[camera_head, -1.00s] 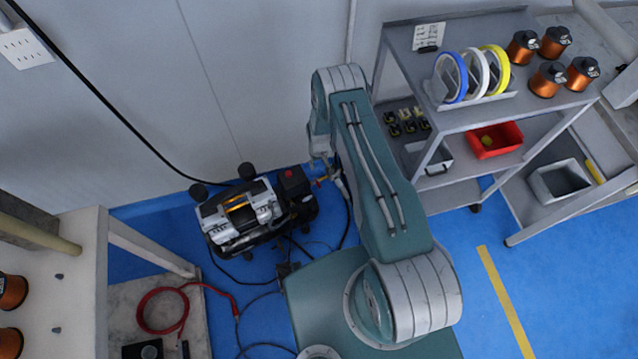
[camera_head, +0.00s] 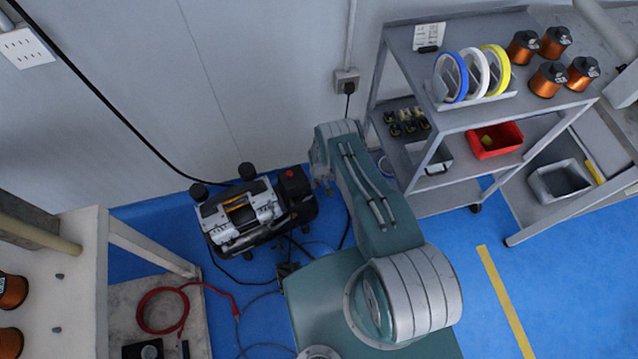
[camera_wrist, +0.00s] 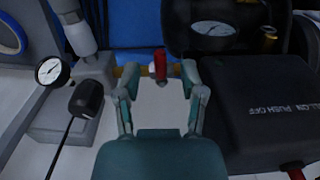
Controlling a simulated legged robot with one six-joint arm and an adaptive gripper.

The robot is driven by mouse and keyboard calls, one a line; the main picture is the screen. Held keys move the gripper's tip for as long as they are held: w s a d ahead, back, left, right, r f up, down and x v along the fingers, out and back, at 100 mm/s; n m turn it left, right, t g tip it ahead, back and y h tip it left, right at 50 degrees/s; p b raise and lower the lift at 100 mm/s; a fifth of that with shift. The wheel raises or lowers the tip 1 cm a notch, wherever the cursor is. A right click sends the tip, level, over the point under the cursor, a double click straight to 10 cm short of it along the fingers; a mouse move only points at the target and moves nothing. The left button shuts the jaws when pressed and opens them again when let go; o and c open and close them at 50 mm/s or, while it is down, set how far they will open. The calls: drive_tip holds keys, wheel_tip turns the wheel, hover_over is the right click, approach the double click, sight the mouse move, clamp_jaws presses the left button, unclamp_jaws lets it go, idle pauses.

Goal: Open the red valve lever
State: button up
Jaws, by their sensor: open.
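The red valve lever (camera_wrist: 160,64) shows in the wrist view as a small upright red handle with brass fittings (camera_wrist: 130,72) around its base. My gripper (camera_wrist: 160,78) is open, with one finger to each side of the lever in the picture. I see no clear contact, and the depth between fingertips and lever is hard to judge. In the head view my arm's end is beside the air compressor (camera_head: 240,217), and my arm hides the lever there.
A gauge (camera_wrist: 53,71) and a black plug (camera_wrist: 86,98) are at left. A grey shelf cart (camera_head: 455,118) stands right of my arm. Cables lie on the blue floor.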

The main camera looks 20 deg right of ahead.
drive_tip(key=shift+f, duration=0.5)
clamp_jaws()
drive_tip(key=shift+d+n, duration=0.1)
drive_tip(key=shift+n, duration=0.2)
drive_tip(key=shift+w+d+n, duration=0.4)
drive_tip(key=shift+w+n, duration=0.25)
drive_tip(key=shift+n, duration=2.2)
drive_tip(key=shift+w+d+n, duration=0.4)
drive_tip(key=shift+w+n, duration=0.25)
drive_tip(key=shift+n, duration=2.25)
drive_tip(key=shift+w+d+n, duration=0.4)
drive_tip(key=shift+w+n, duration=0.25)
drive_tip(key=shift+n, duration=2.2)
drive_tip(key=shift+w, duration=0.1)
